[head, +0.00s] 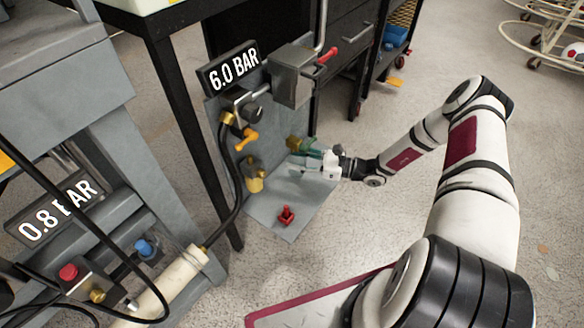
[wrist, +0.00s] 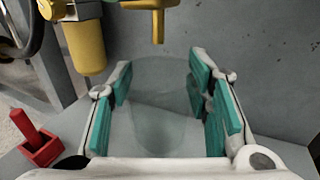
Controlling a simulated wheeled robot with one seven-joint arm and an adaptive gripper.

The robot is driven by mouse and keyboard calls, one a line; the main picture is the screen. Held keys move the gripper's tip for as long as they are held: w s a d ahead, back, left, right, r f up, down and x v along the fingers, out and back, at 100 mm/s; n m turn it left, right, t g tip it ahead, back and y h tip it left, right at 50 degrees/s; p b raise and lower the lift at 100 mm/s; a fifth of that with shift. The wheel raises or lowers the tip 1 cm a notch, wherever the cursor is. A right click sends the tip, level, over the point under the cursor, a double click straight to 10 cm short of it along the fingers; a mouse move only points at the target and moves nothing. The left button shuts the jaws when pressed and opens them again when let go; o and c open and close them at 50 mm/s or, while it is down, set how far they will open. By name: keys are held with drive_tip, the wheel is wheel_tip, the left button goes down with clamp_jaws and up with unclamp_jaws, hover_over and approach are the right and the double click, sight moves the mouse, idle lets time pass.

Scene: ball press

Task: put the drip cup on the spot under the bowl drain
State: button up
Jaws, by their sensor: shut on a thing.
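My gripper (head: 322,157) is shut on the clear drip cup (wrist: 158,105). The see-through cup stands between the green finger pads in the wrist view, where the gripper (wrist: 160,82) holds it from both sides. The yellow bowl drain (wrist: 157,24) points down just beyond the cup's rim, near the top of that view. I cannot tell whether the cup touches the grey plate (wrist: 250,60) behind or below it. The spot under the drain is hidden or not marked clearly. In the head view the cup is too small and clear to make out well.
A red knob-like part (head: 286,214) stands on the grey base plate (head: 268,212), left of the gripper in the wrist view. A yellow cylinder (head: 255,177) and a black hose (head: 237,190) are to the left. A grey box (head: 291,77) with a red lever (head: 328,55) is above.

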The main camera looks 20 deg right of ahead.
drive_tip(key=shift+w+a, duration=0.2)
drive_tip(key=shift+a, duration=0.2)
drive_tip(key=shift+w+a+f, duration=0.1)
drive_tip(key=shift+w+a, duration=0.1)
drive_tip(key=shift+a, duration=0.3)
wheel_tip(320, 180, down, 3)
drive_tip(key=shift+d+r+b, duration=0.1)
drive_tip(key=shift+b, duration=1)
drive_tip(key=shift+f, duration=0.3)
drive_tip(key=shift+f, duration=0.1)
drive_tip(key=shift+f+b, duration=0.15)
drive_tip(key=shift+b, duration=0.15)
drive_tip(key=o, duration=1.2)
drive_tip(key=shift+c, duration=0.2)
